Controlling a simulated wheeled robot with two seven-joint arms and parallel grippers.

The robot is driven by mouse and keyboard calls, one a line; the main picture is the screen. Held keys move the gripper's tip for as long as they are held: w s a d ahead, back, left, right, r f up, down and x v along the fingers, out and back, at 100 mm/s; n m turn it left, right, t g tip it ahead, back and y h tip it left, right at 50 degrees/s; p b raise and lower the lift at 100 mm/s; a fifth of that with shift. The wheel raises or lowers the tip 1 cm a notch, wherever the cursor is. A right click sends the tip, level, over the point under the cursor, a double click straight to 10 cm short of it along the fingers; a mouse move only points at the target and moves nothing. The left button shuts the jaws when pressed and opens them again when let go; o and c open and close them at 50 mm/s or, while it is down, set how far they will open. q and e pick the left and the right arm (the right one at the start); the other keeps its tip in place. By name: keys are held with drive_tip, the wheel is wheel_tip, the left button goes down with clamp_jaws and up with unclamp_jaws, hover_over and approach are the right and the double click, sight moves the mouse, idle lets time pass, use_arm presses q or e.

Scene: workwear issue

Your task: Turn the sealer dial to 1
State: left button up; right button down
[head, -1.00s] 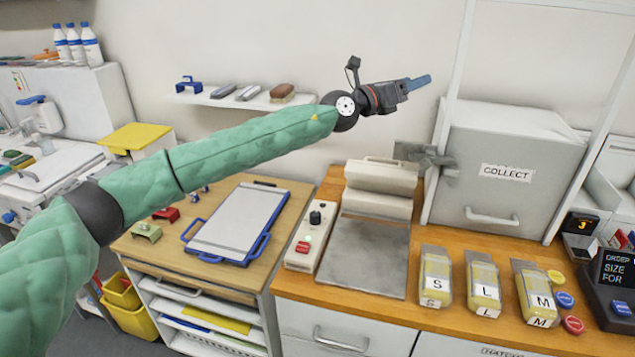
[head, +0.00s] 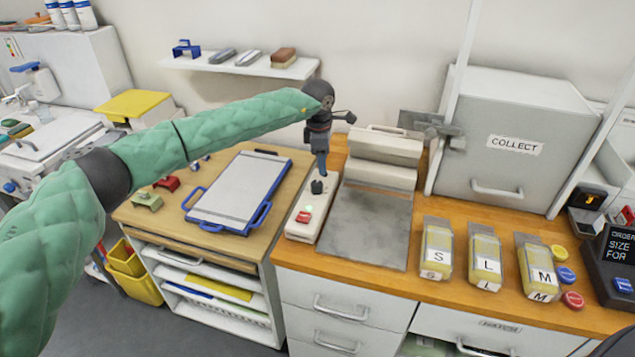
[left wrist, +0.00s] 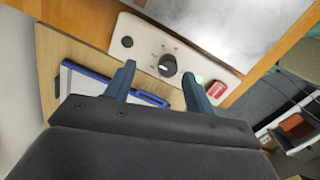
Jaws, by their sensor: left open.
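The sealer's dial (head: 317,187) is a black knob on the white control panel (head: 301,234) left of the grey sealing plate (head: 370,225). In the left wrist view the dial (left wrist: 168,64) carries a pale pointer mark, with small marks around it too fine to read. My left gripper (head: 321,170) points down just above the dial. In the left wrist view its two blue fingers (left wrist: 159,70) are apart, and the dial shows between and slightly beyond their tips. I cannot tell whether they touch it. My right gripper is not in view.
A lit green lamp (left wrist: 199,79) and a red switch (left wrist: 216,88) sit on the panel beside the dial. Labelled yellow packs (head: 485,255) and a grey COLLECT box (head: 515,120) stand right.

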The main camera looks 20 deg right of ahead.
sight(317, 183)
use_arm(q)
drive_tip(key=shift+s+a+m+y, duration=0.2)
drive_tip(key=shift+a+y, duration=0.1)
drive_tip(key=shift+a, duration=0.2)
drive_tip(key=shift+s+a+m+y, duration=0.2)
drive_tip(key=shift+a+y, duration=0.1)
drive_tip(key=shift+a, duration=0.2)
drive_tip(key=shift+f, duration=0.3)
wheel_tip(317, 183, down, 5)
drive_tip(key=p, duration=0.3)
drive_tip(key=shift+d+f, duration=0.1)
drive_tip(key=shift+f, duration=0.1)
drive_tip(key=shift+f+p, duration=0.4)
drive_tip(key=shift+f, duration=0.6)
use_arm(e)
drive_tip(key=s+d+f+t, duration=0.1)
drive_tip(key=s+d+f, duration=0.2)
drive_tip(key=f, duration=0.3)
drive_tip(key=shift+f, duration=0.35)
use_arm(q)
drive_tip(key=c, duration=1)
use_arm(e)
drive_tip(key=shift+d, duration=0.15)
